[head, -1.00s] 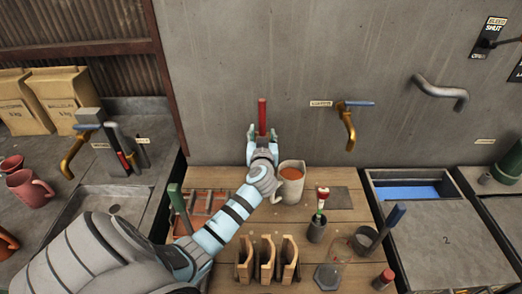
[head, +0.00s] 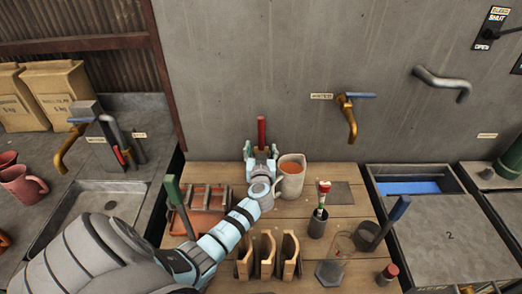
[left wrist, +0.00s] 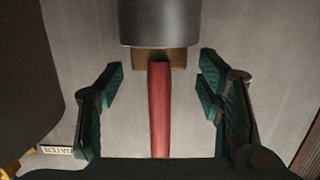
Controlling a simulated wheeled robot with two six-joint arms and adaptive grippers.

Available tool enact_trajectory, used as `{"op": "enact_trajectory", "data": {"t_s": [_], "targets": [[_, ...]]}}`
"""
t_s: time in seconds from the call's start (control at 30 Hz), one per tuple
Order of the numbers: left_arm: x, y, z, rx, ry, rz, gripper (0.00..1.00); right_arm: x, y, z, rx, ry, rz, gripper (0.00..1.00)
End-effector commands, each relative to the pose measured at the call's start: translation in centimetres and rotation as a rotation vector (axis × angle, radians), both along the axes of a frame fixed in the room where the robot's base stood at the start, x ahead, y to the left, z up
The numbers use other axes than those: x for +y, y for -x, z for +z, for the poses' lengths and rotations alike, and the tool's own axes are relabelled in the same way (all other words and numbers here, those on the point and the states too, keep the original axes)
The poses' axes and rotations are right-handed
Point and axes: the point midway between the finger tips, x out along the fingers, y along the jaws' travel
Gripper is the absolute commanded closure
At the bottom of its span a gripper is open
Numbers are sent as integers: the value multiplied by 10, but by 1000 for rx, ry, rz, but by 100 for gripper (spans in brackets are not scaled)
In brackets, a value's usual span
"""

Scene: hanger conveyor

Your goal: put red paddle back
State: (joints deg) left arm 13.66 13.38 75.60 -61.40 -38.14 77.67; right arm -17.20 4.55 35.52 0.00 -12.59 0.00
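The red paddle's handle (head: 262,130) stands upright near the back of the wooden table, in front of the grey wall. My left gripper (head: 262,151) is around it, with one finger on each side. In the left wrist view the red handle (left wrist: 159,108) runs between the fingers of my left gripper (left wrist: 160,75), with a gap on both sides, so the gripper is open. The handle's far end meets a brown block (left wrist: 180,59) below a grey cylinder (left wrist: 160,22). The paddle's lower end is hidden in the head view. My right gripper is out of view.
A tan mug (head: 291,180) stands close right of my left gripper. A reddish rack (head: 208,198) and green handle (head: 175,192) are left. Wooden holders (head: 268,256), a dark cup (head: 318,227) and a blue-handled tool (head: 396,212) are nearer. A tap (head: 350,118) juts from the wall.

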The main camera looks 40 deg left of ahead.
Motion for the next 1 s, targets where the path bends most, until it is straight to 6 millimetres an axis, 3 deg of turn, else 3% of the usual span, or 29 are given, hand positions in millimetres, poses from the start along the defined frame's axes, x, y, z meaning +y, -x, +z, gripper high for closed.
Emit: {"op": "enact_trajectory", "data": {"t_s": [0.37,0.8,1.0], "targets": [[-2,2,3,0,0,-1,37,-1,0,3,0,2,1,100],[-58,68,16,-1,4,0,37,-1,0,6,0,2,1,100],[-75,88,21,-1,1,0,37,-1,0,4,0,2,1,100]]}}
